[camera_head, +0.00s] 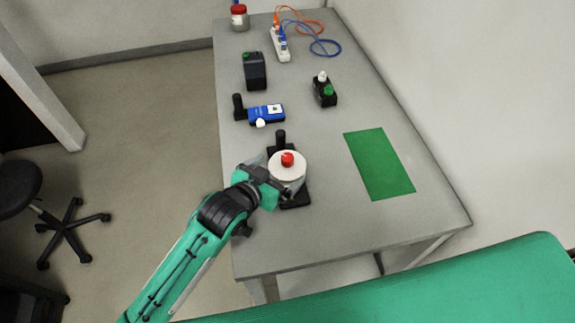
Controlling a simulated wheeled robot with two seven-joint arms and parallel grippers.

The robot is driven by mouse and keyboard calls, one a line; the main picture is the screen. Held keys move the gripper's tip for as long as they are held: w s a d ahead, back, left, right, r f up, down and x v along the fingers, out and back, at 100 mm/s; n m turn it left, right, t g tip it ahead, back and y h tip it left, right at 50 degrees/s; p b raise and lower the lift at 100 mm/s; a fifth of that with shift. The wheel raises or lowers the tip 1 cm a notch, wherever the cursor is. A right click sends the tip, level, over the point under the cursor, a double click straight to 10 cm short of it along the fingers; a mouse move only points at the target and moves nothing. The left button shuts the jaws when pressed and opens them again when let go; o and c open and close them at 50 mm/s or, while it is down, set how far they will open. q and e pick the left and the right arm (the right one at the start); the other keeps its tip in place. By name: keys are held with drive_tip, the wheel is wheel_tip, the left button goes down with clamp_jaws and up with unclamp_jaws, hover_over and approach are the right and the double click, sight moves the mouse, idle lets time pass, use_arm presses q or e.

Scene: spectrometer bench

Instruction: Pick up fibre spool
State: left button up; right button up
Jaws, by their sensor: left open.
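The fibre spool (285,172) is a white disc with a red knob on top. It sits on a black stand on the grey bench, toward the near left edge. My left gripper (272,170) reaches in from the lower left and is right at the spool's left side. Its jaws are open, with the fingers near the spool's rim. I cannot tell whether they touch it. The spool hides part of the fingers. My right gripper is not in the view.
A green mat (380,163) lies to the right on the bench (330,238). A blue device (265,113), a black box (255,71) and a small black unit with a green knob (324,91) stand behind. A power strip (280,45) with cables and a red-lidded jar (239,18) are farther back.

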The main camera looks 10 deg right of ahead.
sight(286, 166)
use_arm(q)
drive_tip(key=shift+w+d+f, duration=0.2)
drive_tip(key=shift+w+d, duration=0.25)
drive_tip(key=shift+d, duration=0.05)
drive_tip(key=p+x, duration=0.1)
drive_tip(key=x, duration=0.2)
drive_tip(key=shift+d+f, duration=0.1)
drive_tip(key=shift+d, duration=0.05)
drive_tip(key=shift+w+d+f+p, duration=0.25)
drive_tip(key=shift+w+d+p, duration=0.1)
drive_tip(key=shift+w+d, duration=0.05)
drive_tip(key=shift+f, duration=0.1)
drive_tip(key=c, duration=1)
drive_tip(key=shift+c, duration=0.4)
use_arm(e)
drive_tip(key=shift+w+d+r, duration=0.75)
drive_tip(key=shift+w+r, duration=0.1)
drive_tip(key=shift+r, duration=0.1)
